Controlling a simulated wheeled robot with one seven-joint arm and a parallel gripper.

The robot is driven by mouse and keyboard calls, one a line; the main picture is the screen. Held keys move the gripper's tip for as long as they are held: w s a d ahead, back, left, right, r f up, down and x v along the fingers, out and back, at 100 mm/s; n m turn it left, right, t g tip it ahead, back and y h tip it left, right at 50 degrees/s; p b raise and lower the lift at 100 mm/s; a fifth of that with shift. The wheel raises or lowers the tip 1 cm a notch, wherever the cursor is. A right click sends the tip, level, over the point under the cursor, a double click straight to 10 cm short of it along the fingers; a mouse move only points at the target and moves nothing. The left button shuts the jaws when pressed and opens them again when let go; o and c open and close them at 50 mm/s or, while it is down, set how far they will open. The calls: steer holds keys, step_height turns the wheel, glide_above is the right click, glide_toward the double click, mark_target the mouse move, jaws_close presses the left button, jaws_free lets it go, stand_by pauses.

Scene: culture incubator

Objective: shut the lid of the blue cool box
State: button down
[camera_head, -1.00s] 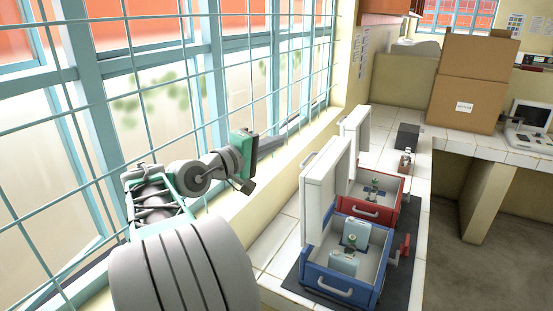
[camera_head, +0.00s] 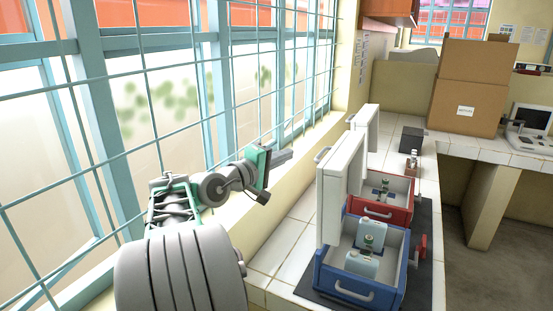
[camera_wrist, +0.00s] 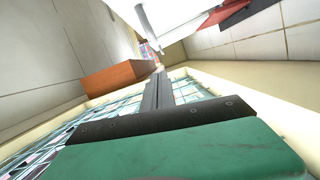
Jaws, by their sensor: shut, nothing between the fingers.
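The blue cool box (camera_head: 393,290) stands on the counter in the head view, with its white lid (camera_head: 333,195) standing upright at its left side. Inside it are light blue containers (camera_head: 362,263). My gripper (camera_head: 288,156) is at the window, left of and above the lid, apart from it. Its fingers are shut and empty. In the wrist view the shut fingers (camera_wrist: 158,92) point away, and a white lid with a handle (camera_wrist: 150,22) shows at the top; I cannot tell whose lid it is.
A red cool box (camera_head: 397,207) with its lid (camera_head: 364,140) up stands just behind the blue one. The barred window (camera_head: 150,90) runs along my left. A cardboard box (camera_head: 467,88) stands on the far counter. Bare white tiles (camera_head: 290,235) lie left of the boxes.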

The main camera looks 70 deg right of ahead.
steer(key=s+d+p, duration=0.1)
steer(key=s+d, duration=0.2)
steer(key=s, duration=0.2)
steer(key=shift+d+f, duration=0.2)
steer(key=shift+f, duration=0.2)
steer(key=shift+s, duration=0.2)
